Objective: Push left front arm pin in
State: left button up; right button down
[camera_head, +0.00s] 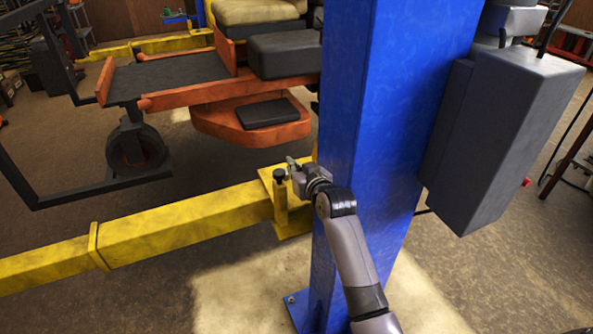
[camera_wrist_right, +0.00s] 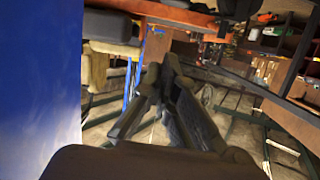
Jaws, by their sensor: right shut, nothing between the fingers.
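An upright pin with a dark round knob (camera_head: 279,174) stands at the arm's end by the post. My right gripper (camera_head: 291,164) is shut and empty, just right of and slightly above the knob. I cannot tell whether it touches the pin. In the right wrist view its fingers (camera_wrist_right: 163,70) come together at the tips, and the pin is not clearly seen there. My left gripper is not in view.
An orange mower (camera_head: 210,90) with a black wheel stands behind the yellow arm. A dark grey box (camera_head: 505,135) is mounted on the post's right side. A black bar frame (camera_head: 60,200) stands at the left. Floor is open at the lower right.

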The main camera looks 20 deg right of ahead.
jog(key=shift+v, duration=0.8)
jog(key=s+a+f+g+b, duration=0.1)
jog(key=s+f+g, duration=0.2)
jog(key=s+f, duration=0.8)
jog(key=s+a+f+n+g, duration=0.1)
jog(key=s+f+g, duration=0.15)
jog(key=f, duration=1.55)
jog(key=s+a+f+g+b, duration=0.1)
jog(key=s+f+g, duration=0.1)
jog(key=s+f, duration=0.95)
jog(key=s+f+g, duration=0.2)
jog(key=s+f, duration=0.4)
jog(key=s, duration=0.5)
jog(key=s+d+f+n+g, duration=0.1)
jog(key=s+f+g, duration=0.1)
jog(key=s+f, duration=0.5)
jog(key=s+d+f+g, duration=0.1)
jog(key=s+f, duration=0.6)
jog(key=s, duration=0.9)
jog(key=shift+s+d+f+g+h, duration=0.15)
jog(key=shift+s+f+g+h, duration=0.15)
jog(key=shift+g, duration=0.45)
